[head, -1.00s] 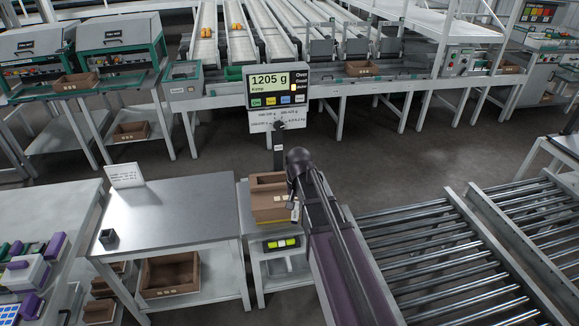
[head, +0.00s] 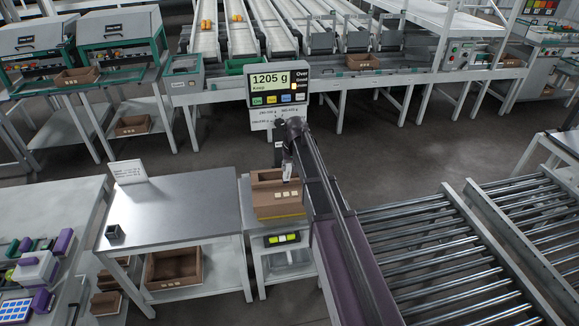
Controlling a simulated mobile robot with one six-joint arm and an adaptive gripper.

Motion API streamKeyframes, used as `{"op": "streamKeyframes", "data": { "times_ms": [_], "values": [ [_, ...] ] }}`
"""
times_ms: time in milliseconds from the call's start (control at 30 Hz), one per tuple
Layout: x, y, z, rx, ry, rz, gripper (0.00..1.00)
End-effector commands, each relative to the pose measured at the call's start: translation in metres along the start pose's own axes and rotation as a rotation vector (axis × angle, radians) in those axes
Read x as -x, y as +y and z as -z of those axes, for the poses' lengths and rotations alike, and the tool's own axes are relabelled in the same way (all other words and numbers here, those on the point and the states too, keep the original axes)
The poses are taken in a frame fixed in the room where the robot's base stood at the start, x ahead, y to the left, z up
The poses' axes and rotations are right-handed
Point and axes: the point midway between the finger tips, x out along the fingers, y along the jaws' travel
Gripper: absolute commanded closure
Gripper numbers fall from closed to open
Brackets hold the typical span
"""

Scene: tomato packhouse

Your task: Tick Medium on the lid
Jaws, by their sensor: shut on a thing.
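A brown cardboard box (head: 279,211) stands on the weighing scale, with a row of small pale squares on its front. I cannot make out a separate lid or any tick mark at this size. My gripper (head: 288,174) is at the end of my arm, just above the back right part of the box. It is shut on a small pale thing, too small here to identify, and I cannot tell if that touches the box. The scale display (head: 278,83) behind reads 1205 g.
A steel table (head: 175,205) stands left of the scale, with a small dark cup (head: 114,232) and a white sign card (head: 127,172) on it. An open brown box (head: 174,284) sits on its lower shelf. Roller conveyors (head: 430,250) fill the right side.

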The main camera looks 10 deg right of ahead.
Motion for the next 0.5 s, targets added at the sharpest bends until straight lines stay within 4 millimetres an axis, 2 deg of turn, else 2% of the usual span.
{"op": "streamKeyframes", "data": {
  "times_ms": [267,500],
  "values": [
    [-0.009,0.002,-0.002,-0.002,0.000,0.000,1.00],
    [-0.026,0.004,-0.005,-0.002,0.000,-0.001,1.00]
  ]
}}
